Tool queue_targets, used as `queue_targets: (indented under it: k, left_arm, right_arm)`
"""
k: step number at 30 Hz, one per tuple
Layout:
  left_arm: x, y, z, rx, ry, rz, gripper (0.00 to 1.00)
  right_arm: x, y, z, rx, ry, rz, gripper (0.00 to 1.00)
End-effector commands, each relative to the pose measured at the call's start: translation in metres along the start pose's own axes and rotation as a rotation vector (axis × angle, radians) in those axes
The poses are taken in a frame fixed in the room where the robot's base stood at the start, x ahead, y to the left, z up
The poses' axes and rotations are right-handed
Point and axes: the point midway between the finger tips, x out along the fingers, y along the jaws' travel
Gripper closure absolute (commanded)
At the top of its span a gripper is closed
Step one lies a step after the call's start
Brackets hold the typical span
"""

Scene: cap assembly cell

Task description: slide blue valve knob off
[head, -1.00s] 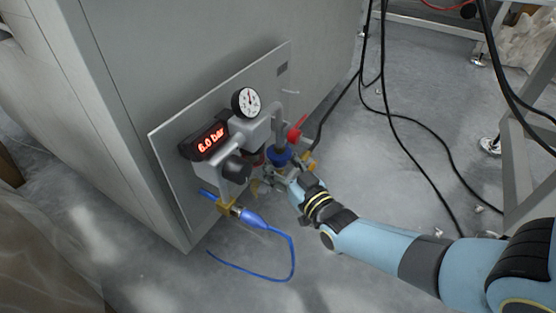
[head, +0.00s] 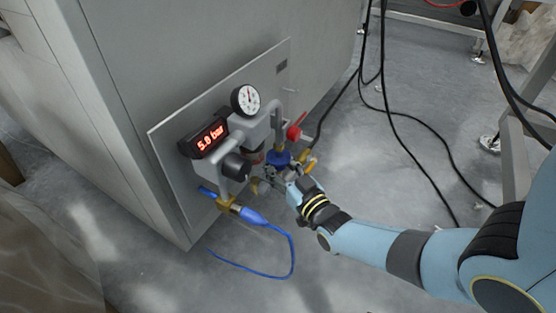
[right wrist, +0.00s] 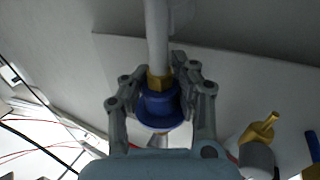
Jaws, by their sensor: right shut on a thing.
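The blue valve knob (head: 279,157) sits below a grey pipe on the wall panel. In the right wrist view the knob (right wrist: 158,103) is round with a flared blue rim, below a brass collar (right wrist: 160,81) on the pale pipe. My right gripper (head: 277,171) reaches it from the lower right. In the right wrist view its fingers (right wrist: 160,92) stand on both sides of the knob and are shut on it. The fingers partly hide the knob in the head view. My left gripper is not in view.
The panel (head: 172,134) carries a round gauge (head: 246,99), a red digital display (head: 208,139) and a red lever (head: 296,130). A blue hose (head: 292,262) hangs below a brass fitting. Black cables (head: 408,123) run down to the floor at right.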

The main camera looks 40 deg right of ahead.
Motion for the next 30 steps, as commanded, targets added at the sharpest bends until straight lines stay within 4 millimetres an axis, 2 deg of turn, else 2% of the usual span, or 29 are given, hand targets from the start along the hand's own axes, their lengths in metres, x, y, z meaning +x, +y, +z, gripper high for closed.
queue_targets:
  k: [1,7,8,15,24,26,30]
  left_arm:
    - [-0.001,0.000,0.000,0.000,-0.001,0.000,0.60]
    - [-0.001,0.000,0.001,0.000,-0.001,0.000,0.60]
    - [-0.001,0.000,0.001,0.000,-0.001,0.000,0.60]
    - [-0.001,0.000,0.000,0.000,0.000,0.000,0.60]
    - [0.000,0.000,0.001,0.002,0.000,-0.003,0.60]
    - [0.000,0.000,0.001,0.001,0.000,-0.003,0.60]
    - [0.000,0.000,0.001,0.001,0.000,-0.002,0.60]
  right_arm:
    - [-0.007,-0.001,0.007,0.003,-0.016,0.001,1.00]
    - [-0.009,-0.001,0.009,0.003,-0.021,0.001,1.00]
    - [-0.009,-0.001,0.009,0.003,-0.021,0.001,0.73]
    - [-0.006,-0.001,0.006,0.002,-0.015,0.000,0.45]
    - [-0.008,0.000,0.005,0.001,-0.012,0.000,0.45]
    - [-0.014,0.000,0.005,0.001,-0.012,0.000,0.45]
    - [-0.040,0.000,0.006,0.001,-0.015,0.000,0.45]
